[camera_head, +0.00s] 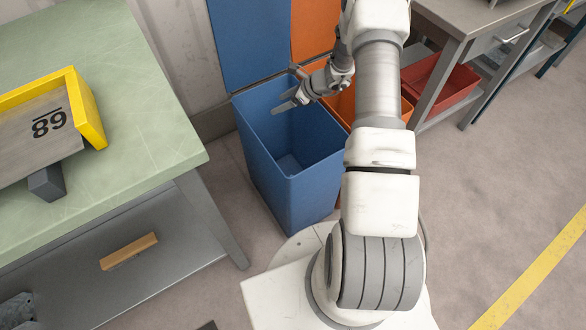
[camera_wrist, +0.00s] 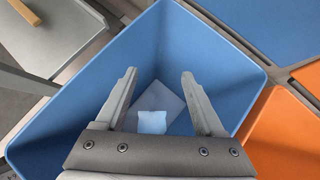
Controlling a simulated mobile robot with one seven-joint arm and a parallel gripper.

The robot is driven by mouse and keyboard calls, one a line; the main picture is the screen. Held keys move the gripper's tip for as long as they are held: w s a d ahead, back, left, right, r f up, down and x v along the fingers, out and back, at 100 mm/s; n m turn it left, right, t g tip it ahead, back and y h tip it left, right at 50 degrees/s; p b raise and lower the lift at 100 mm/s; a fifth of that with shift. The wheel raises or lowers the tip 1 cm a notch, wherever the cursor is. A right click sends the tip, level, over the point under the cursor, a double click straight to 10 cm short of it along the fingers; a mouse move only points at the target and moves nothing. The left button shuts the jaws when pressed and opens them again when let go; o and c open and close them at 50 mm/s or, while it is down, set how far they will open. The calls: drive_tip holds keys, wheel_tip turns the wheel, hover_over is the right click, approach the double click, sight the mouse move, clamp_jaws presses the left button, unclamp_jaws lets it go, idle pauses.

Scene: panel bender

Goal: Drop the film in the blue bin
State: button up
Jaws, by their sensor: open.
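The blue bin (camera_head: 315,170) stands open on the floor, and its walls also fill much of the wrist view (camera_wrist: 95,80). My gripper (camera_head: 285,99) is over the bin's far part, near rim height. In the wrist view my gripper's two fingers (camera_wrist: 158,76) are spread apart with nothing between them. A pale translucent sheet, seemingly the film (camera_wrist: 167,98), lies at the bottom of the bin, well below the fingertips. A brighter whitish patch (camera_wrist: 152,122) shows on it; I cannot tell whether it is a separate piece.
An orange bin (camera_head: 343,104) stands right beside the blue one. A red bin (camera_head: 440,84) is under a grey bench. A green-topped table (camera_head: 150,130) with a yellow-edged tray (camera_head: 88,110) stands at left, with a wooden block (camera_head: 128,252) on its lower shelf. Open floor lies at right.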

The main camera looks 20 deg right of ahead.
drive_tip(key=p+v, duration=0.3)
drive_tip(key=v, duration=1.3)
drive_tip(key=shift+s+d+r, duration=0.15)
drive_tip(key=shift+d+r, duration=0.05)
drive_tip(key=s+a+r+n+g, duration=0.1)
drive_tip(key=s+a+r+n, duration=0.1)
drive_tip(key=a+r+n, duration=0.3)
drive_tip(key=s+a+r+n+g+h, duration=0.1)
drive_tip(key=s+a+r+n, duration=0.25)
drive_tip(key=r, duration=0.45)
drive_tip(key=s+a+r+n+g, duration=0.1)
drive_tip(key=s+a+r+n, duration=0.1)
drive_tip(key=a+r+n, duration=0.3)
drive_tip(key=s+a+r+n+t+h+p, duration=0.1)
drive_tip(key=s+a+r+n+h, duration=0.15)
drive_tip(key=s+r+n, duration=0.55)
drive_tip(key=s+a+r+n+t+h, duration=0.1)
drive_tip(key=s+r+n+t+h, duration=0.25)
drive_tip(key=s, duration=0.75)
wheel_tip(320, 180, up, 14)
drive_tip(key=n+g+p, duration=0.1)
drive_tip(key=g+p, duration=0.1)
drive_tip(key=p, duration=1.1)
drive_tip(key=shift+w, duration=0.2)
drive_tip(key=c, duration=0.3)
drive_tip(key=shift+c, duration=0.2)
